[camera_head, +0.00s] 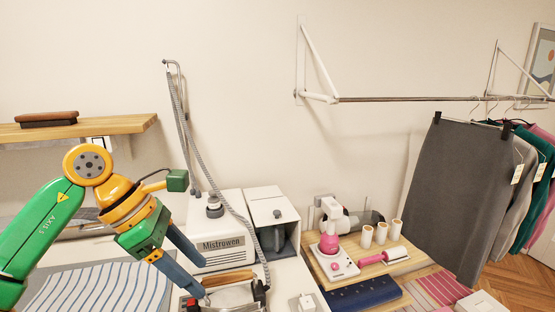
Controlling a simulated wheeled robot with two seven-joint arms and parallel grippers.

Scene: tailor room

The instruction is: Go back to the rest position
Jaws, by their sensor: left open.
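My left arm, green and orange, comes in from the left. The fingertips are in front of the white Mistrowen machine (222,243), close to a brown-handled item (230,279) on the white table. I cannot tell from this view whether the fingers touch anything. My right gripper is not in view.
A wooden shelf (85,128) is on the wall above my left arm. Striped cloth (95,288) lies at the lower left. To the right are a wooden board (335,284) with thread spools and a rail (410,99) of hanging garments.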

